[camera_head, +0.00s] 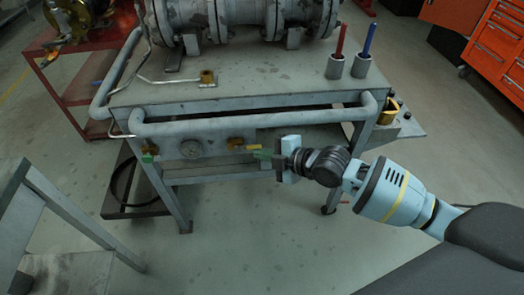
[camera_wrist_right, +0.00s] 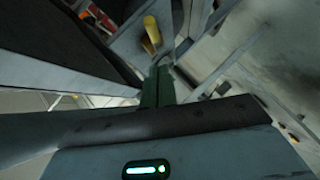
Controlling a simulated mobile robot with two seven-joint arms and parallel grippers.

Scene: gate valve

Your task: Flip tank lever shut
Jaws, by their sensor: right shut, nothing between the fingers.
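A yellow lever (camera_head: 246,147) on a brass fitting (camera_head: 235,142) sits at the right of the panel under the bench's front rail. A second brass fitting with a green handle (camera_head: 148,155) is at the panel's left end. I cannot tell from a label which one is the tank lever. My right gripper (camera_head: 262,155) is shut and empty, its green fingers just right of the yellow lever and close to it. In the right wrist view, the shut fingers (camera_wrist_right: 158,85) point towards the yellow lever (camera_wrist_right: 152,33), with a small gap showing. My left gripper is not in view.
A round gauge (camera_head: 191,149) sits between the two fittings. The bench's front rail (camera_head: 250,122) runs just above them. Red and blue rods stand in holders (camera_head: 336,66) on the bench top. Open floor (camera_head: 270,240) lies in front of the bench.

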